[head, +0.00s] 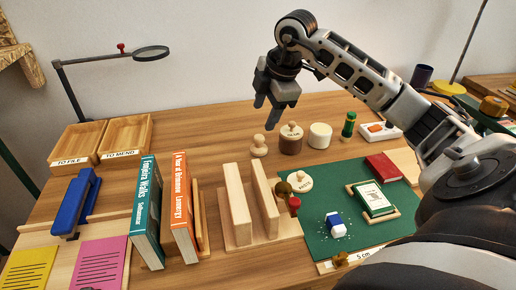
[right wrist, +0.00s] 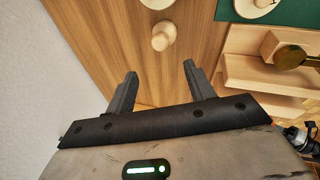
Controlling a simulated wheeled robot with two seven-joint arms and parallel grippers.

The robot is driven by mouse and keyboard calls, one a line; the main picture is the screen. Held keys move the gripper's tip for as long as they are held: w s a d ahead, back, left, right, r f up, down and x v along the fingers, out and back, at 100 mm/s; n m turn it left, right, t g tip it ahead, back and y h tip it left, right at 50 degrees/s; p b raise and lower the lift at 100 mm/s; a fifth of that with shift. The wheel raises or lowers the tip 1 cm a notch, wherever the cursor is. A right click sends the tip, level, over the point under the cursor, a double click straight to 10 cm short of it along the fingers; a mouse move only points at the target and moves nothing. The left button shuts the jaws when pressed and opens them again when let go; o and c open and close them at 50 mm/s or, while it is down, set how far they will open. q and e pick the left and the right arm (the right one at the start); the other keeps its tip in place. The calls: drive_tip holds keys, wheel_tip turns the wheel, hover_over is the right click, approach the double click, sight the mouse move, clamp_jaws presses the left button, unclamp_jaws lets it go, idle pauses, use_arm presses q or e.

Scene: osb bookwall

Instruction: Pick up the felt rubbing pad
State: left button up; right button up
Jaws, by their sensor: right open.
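My right gripper (head: 266,108) is open and empty, fingers pointing down, above the back of the wooden table. It also shows in the right wrist view (right wrist: 159,72). A small pale wooden knobbed piece (head: 258,148) stands on the table below it, apart from the fingers. In the right wrist view this knobbed piece (right wrist: 162,38) lies ahead of the gap between the fingertips. I cannot tell for sure which of these is the felt rubbing pad. My left gripper is not in view.
Upright wooden boards (head: 238,204) and standing books (head: 148,212) are in front. A green mat (head: 322,226) holds a labelled round lid, an eraser-like block and a small book. A green bottle (head: 349,124) stands at the back right. Bare table lies left of the knobbed piece.

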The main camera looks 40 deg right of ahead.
sight(260, 137)
drive_tip(key=x, duration=0.3)
drive_tip(key=shift+w+f, duration=0.1)
drive_tip(key=shift+f, duration=0.2)
drive_tip(key=f, duration=0.4)
drive_tip(key=shift+w+d+f, duration=0.4)
drive_tip(key=shift+w+f, duration=0.15)
drive_tip(key=shift+f, duration=0.15)
drive_tip(key=shift+c, duration=0.3)
drive_tip(key=c, duration=1)
